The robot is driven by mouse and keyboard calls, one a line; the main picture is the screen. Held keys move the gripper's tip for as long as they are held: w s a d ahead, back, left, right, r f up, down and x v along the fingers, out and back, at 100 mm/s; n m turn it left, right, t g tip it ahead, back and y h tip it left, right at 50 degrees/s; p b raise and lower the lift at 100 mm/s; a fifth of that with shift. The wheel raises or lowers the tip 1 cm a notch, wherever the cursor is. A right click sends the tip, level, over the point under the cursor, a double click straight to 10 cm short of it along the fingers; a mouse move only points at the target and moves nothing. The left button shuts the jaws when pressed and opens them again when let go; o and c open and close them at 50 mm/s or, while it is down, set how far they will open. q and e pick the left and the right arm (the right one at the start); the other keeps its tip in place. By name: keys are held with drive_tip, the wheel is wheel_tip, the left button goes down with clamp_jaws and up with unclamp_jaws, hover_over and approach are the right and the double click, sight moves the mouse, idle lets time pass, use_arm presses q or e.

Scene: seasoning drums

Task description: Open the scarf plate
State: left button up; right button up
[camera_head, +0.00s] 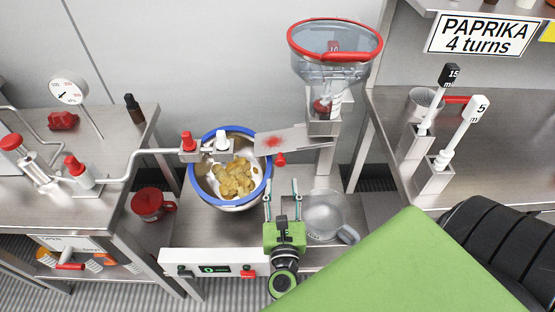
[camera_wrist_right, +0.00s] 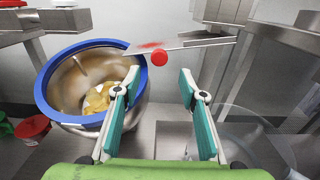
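The scarf plate (camera_head: 305,140) is a flat grey metal plate under the clear red-rimmed hopper (camera_head: 335,62). It reaches left over the rim of the blue-rimmed bowl (camera_head: 205,190). Red powder lies on the plate's left end, and a red knob (camera_head: 280,159) sits at its front edge. In the right wrist view the plate (camera_wrist_right: 195,42) and its red knob (camera_wrist_right: 159,58) are ahead. My right gripper (camera_head: 282,187) is open and empty, apart from the knob and in front of it. In the right wrist view the knob shows between the fingertips (camera_wrist_right: 160,80). My left gripper is not in view.
The bowl holds yellowish chunks. A clear jug (camera_head: 325,215) stands right of my right gripper. A metal pipe with red and white valves (camera_head: 187,142) ends over the bowl. A red mug (camera_head: 150,204) stands left. Side tables flank the scale.

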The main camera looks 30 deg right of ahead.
sight(280, 165)
drive_tip(key=x, duration=0.9)
drive_tip(key=shift+w+p, duration=0.3)
drive_tip(key=shift+w, duration=0.05)
